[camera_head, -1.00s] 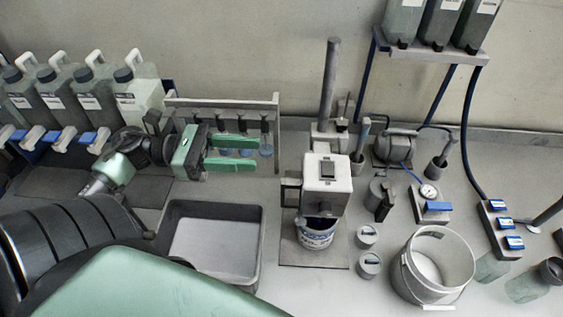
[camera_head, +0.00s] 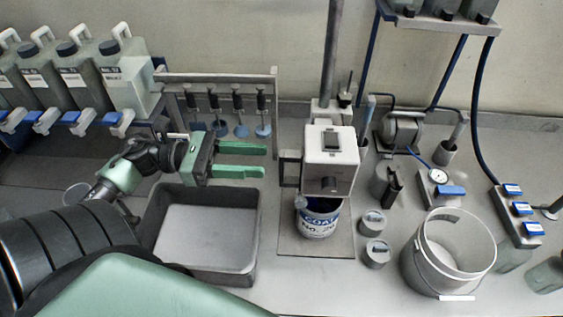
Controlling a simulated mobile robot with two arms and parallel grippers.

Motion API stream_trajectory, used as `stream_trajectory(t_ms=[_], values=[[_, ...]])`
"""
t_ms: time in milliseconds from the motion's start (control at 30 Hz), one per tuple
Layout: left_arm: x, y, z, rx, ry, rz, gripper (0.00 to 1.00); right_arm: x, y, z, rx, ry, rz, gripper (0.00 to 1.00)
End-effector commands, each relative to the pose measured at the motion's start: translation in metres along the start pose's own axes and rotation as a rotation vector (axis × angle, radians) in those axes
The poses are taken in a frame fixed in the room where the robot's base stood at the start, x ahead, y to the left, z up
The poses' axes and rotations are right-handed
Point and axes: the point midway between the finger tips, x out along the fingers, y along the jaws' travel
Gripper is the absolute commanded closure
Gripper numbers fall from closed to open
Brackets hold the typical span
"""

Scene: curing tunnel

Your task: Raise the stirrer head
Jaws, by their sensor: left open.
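The stirrer head (camera_head: 331,150) is a white box with a dark panel on top and a dark handle (camera_head: 289,169) on its left side. It is mounted on a grey upright post (camera_head: 331,60). It sits low, directly over a white and blue labelled can (camera_head: 318,221), and covers part of the can's mouth. My left gripper (camera_head: 265,160) has green fingers, is open and empty, and points right toward the handle, with a small gap between. My right gripper is not in view.
A dark-rimmed tray (camera_head: 256,240) lies below my left gripper. A rack with hanging stirrers (camera_head: 238,104) stands behind it. Several jugs (camera_head: 125,75) line the left. A white bucket (camera_head: 409,268), small lidded pots (camera_head: 376,253) and a gauge (camera_head: 439,176) occupy the right.

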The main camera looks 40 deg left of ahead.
Motion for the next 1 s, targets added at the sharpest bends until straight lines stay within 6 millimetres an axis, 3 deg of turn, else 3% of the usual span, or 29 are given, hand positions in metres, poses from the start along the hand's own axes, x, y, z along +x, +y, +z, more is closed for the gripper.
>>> stream_trajectory(t_ms=[333, 733, 900, 1000], values=[[0.052, 0.0, 0.003, 0.001, -0.001, -0.002, 0.58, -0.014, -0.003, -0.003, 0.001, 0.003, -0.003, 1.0], [0.061, 0.0, 0.001, 0.001, 0.001, 0.0, 0.58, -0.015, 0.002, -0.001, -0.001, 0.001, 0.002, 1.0], [0.061, 0.0, 0.001, 0.001, 0.001, 0.0, 1.0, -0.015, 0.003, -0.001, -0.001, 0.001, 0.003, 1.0], [0.061, -0.001, 0.001, 0.001, 0.001, 0.0, 1.0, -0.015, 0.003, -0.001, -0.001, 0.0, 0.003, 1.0]])
